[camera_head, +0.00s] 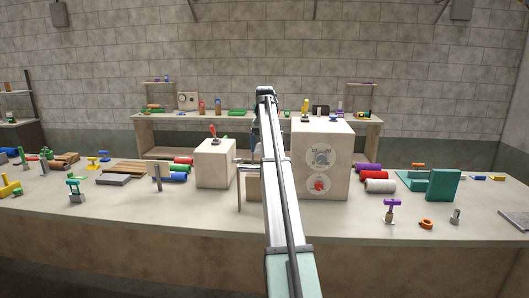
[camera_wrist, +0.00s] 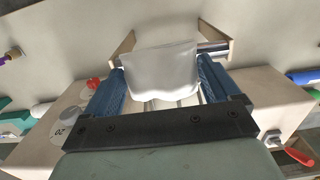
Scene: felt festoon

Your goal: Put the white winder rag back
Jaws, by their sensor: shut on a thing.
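The white rag (camera_wrist: 160,68) is a pale, slightly wavy-edged cloth between the two blue fingers of my gripper (camera_wrist: 160,76) in the wrist view. My gripper is shut on it. Beyond the rag is a wooden stand with two side pieces (camera_wrist: 229,44) and a metal rod (camera_wrist: 213,49). The rag covers the middle of the rod; I cannot tell whether it touches it. In the head view, the stand's post (camera_head: 239,188) and rod (camera_head: 249,165) show left of my arm. My arm hides the rag and most of the gripper there.
A large pale box (camera_head: 335,150) with dials stands right of my arm, and a smaller box (camera_head: 214,164) stands left. Coloured rolls (camera_head: 380,186) and a green block (camera_head: 443,185) lie farther right. The bench front (camera_head: 150,206) is mostly clear.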

